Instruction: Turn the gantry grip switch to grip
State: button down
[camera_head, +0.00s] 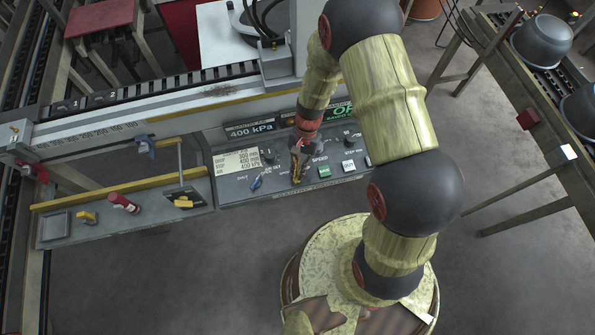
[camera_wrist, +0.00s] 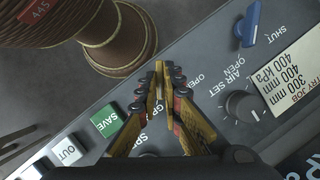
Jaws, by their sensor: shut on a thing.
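The grey control panel (camera_head: 233,187) stands in the middle of the head view, with printed labels and several controls. My gripper (camera_head: 297,170) reaches down onto its front part, between the blue lever and the green button. In the wrist view my gripper (camera_wrist: 157,80) has its yellow-and-black fingers together at the tips, between the printed words OPEN and GR…, the latter partly covered by a finger. It is shut on the grip switch, which the fingers almost wholly hide. Which way the switch points cannot be told.
The blue lever (camera_wrist: 249,22), marked OPEN and SHUT, and the AIR SET knob (camera_wrist: 241,106) sit to one side. The green SAVE button (camera_wrist: 106,121) and white OUT button (camera_wrist: 67,152) sit on the other. A gantry rail (camera_head: 165,104) runs behind the panel.

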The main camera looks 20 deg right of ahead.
jog(key=shift+m+t+y, duration=0.3)
jog(key=shift+m, duration=0.7)
jog(key=c, duration=2)
grip_release()
jog(key=shift+o, duration=0.2)
jog(key=v, duration=1.2)
jog(key=shift+d, duration=0.1)
